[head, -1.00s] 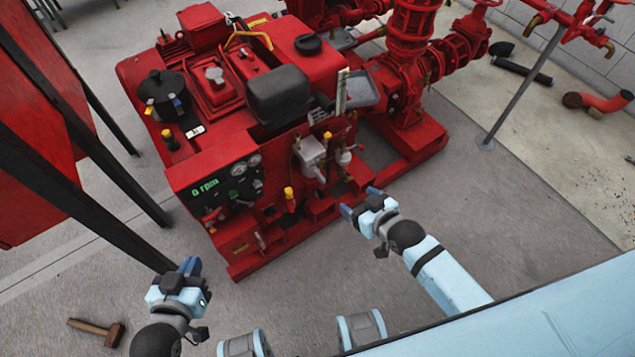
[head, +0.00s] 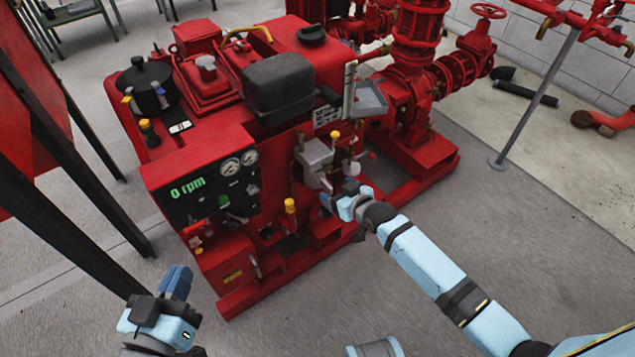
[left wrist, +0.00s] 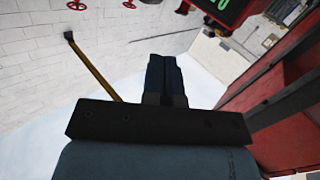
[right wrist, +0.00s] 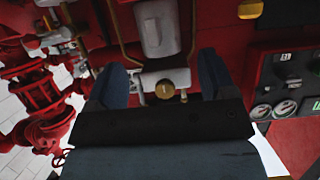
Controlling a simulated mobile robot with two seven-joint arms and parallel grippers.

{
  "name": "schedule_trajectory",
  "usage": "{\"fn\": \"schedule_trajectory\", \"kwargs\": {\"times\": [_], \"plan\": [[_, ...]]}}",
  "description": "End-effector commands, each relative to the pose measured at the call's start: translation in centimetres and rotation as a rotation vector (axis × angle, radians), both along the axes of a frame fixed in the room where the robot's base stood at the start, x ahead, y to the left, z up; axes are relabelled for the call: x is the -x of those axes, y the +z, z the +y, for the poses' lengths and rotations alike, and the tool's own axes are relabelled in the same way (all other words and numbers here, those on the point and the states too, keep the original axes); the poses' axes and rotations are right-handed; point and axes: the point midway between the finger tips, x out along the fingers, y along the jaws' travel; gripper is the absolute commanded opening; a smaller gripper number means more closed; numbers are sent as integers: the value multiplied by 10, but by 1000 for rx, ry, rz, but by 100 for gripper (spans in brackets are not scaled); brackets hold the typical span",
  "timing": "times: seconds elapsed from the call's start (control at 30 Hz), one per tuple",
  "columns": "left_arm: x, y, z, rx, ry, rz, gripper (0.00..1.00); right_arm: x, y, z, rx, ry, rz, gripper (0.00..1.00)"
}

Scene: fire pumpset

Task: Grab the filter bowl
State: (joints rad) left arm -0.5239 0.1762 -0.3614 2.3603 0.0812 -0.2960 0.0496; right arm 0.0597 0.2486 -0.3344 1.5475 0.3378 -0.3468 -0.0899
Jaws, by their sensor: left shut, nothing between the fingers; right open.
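A pale grey filter unit (head: 317,157) is mounted on the side of the red engine, right of the gauge panel. In the right wrist view its rounded light grey body, which looks like the filter bowl (right wrist: 160,28), shows beyond a grey part with a brass knob (right wrist: 165,89). I cannot tell where bowl and head meet. My right gripper (head: 338,202) is open just below and right of the unit in the head view. In the right wrist view, the unit lies between and beyond its fingers (right wrist: 161,70). My left gripper (head: 178,281) is shut and empty, low at the left.
The red pumpset (head: 205,140) fills the middle, with a gauge panel (head: 210,190) reading 0 rpm. A yellow-capped fitting (head: 290,206) stands left of my right gripper. Red boards on dark legs (head: 35,200) stand at the left.

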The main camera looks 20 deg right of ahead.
Motion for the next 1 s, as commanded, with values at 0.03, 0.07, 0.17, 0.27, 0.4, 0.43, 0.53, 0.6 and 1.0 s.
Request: {"fn": "schedule_trajectory", "kwargs": {"times": [0.03, 0.07, 0.17, 0.27, 0.4, 0.43, 0.53, 0.6, 1.0], "plan": [[0, 2, -2, 12, -5, -21, 0, -8, -5, 3, 0, 0, -1, 77], [0, 4, -3, 19, -7, -31, 0, -11, -7, 4, 0, 0, -1, 77], [0, 11, -4, 34, -11, -54, 0, -17, -8, 6, 1, 0, -1, 77], [0, 14, -6, 46, -16, -72, 0, -22, -11, 7, 1, 0, -1, 77], [1, 30, -12, 101, -36, -157, 0, -40, -20, 11, -1, 0, -1, 77], [2, 35, -13, 114, -41, -177, 0, -45, -22, 12, -1, 0, -1, 77], [3, 39, -15, 132, -51, -198, 0, -57, -26, 16, -1, 0, -1, 77], [3, 40, -16, 136, -56, -198, 0, -62, -28, 18, 0, -1, 0, 77], [3, 41, -17, 138, -59, -198, 0, -65, -27, 19, 0, 0, 0, 52]]}}
